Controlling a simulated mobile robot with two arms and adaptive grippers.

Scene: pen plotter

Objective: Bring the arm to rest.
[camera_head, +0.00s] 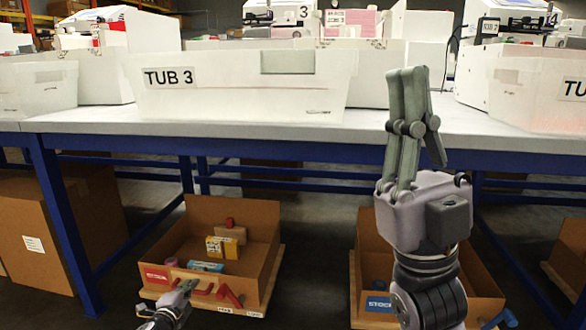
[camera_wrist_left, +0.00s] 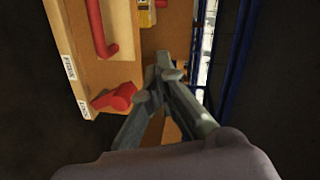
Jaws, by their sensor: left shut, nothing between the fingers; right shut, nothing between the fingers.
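My left gripper (camera_head: 187,286) is low at the left, in front of a cardboard stock box. In the left wrist view its fingers (camera_wrist_left: 163,68) meet at the tips and hold nothing. Red parts (camera_wrist_left: 115,98) lie beside the fingers in that view. My right gripper (camera_head: 408,74) is raised upright in front of the table, its fingers together and empty. It stands in front of part of a second stock box.
A cardboard stock box (camera_head: 262,262) on the floor holds a yellow box (camera_head: 222,247) and other items. A second box (camera_head: 480,282) is at the right. The white table (camera_head: 250,122) with blue legs carries TUB 3 (camera_head: 220,96).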

